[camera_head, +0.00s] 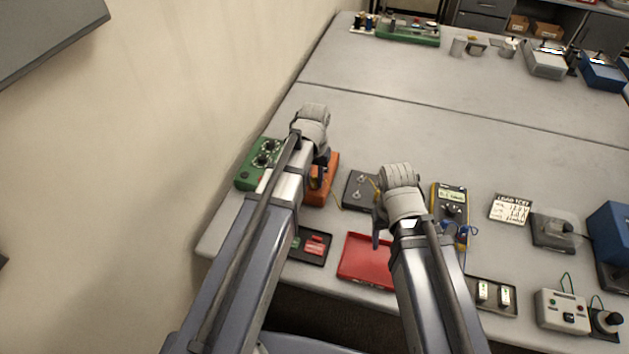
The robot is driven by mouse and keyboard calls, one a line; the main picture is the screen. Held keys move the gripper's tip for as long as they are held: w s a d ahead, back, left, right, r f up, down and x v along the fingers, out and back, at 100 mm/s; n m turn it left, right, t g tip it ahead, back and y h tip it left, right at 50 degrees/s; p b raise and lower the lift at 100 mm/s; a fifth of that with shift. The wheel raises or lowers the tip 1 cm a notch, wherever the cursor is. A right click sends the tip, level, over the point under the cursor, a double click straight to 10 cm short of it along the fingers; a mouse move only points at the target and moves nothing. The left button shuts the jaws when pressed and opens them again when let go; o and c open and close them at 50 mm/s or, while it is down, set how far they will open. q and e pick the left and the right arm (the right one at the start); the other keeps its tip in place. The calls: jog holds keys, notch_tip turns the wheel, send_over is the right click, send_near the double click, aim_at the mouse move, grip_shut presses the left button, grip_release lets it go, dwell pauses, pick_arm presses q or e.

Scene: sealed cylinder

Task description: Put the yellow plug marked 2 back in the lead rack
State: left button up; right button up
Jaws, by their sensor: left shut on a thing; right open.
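My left gripper (321,174) is over the orange block (328,192) beside the green box. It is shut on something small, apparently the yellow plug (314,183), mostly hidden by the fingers. The mark 2 is not readable. A thin yellow lead (337,199) runs from the orange block toward the dark plate with metal posts. I cannot tell for sure which thing is the lead rack; the orange block may be it. My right gripper (378,229) is open and empty above the back edge of the red tray.
A green box with knobs (259,164) stands left of the orange block. The dark plate (356,190) lies between the grippers. The red tray (362,262) and a dark tray (310,247) lie in front. A yellow meter (452,199) stands at right.

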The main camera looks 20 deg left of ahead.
aim_at(315, 176)
pick_arm(q)
grip_shut()
jog(key=shift+r, duration=0.1)
dwell(0.9)
jog(key=shift+r+p, duration=2.95)
jog(key=shift+p, duration=0.1)
pick_arm(e)
jog(key=shift+r, duration=3)
pick_arm(q)
jog(key=shift+d, duration=0.1)
